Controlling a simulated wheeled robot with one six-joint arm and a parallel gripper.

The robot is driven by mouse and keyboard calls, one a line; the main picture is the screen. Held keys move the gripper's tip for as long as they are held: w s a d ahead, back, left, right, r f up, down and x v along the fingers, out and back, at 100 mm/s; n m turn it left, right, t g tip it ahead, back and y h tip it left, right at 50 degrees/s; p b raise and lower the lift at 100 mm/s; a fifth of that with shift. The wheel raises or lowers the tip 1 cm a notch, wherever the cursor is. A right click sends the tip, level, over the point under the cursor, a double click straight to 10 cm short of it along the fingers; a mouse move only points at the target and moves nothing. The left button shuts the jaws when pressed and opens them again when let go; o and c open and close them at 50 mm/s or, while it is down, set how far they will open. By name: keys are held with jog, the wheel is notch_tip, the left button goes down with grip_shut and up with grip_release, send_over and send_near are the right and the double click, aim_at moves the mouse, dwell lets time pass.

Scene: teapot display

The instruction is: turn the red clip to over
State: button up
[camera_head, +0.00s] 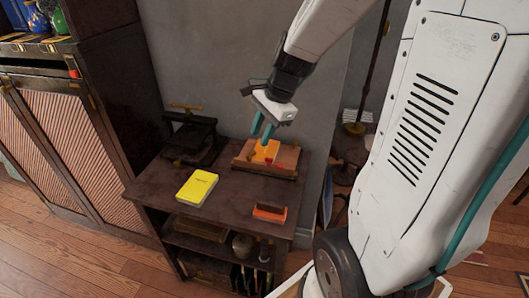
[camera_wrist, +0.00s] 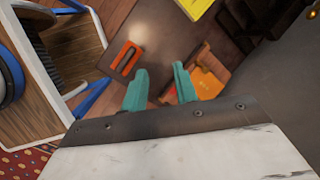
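A small red piece (camera_head: 280,166), which looks like the red clip, lies on a wooden stand (camera_head: 287,176) at the back right of the dark table. An orange-yellow block (camera_head: 265,151) sits beside it on the stand. My gripper (camera_head: 263,138) is above the stand, fingers pointing down near the block. In the wrist view my gripper (camera_wrist: 160,72) has its two teal fingers apart with nothing between them. The block (camera_wrist: 208,84) shows there just right of the fingers, on the wooden stand (camera_wrist: 212,60).
An orange-red holder (camera_head: 269,213) stands at the table's front right. A yellow book (camera_head: 197,188) lies left of centre on the dark table (camera_head: 236,192). A black press (camera_head: 190,138) stands at the back left. A wall rises behind the stand. The middle of the tabletop is clear.

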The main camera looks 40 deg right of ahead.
jog(key=w+d+f+m, duration=0.5)
jog(key=d+f+m, duration=0.5)
jog(key=d, duration=0.1)
send_over(273, 164)
jog(key=shift+m+t, duration=0.3)
jog(key=shift+t, duration=0.1)
notch_tip(273, 164, down, 6)
jog(key=shift+w+d+f, duration=0.1)
jog(key=shift+f, duration=0.15)
jog(key=shift+w+f, duration=0.2)
jog(key=shift+f, duration=0.35)
grip_shut()
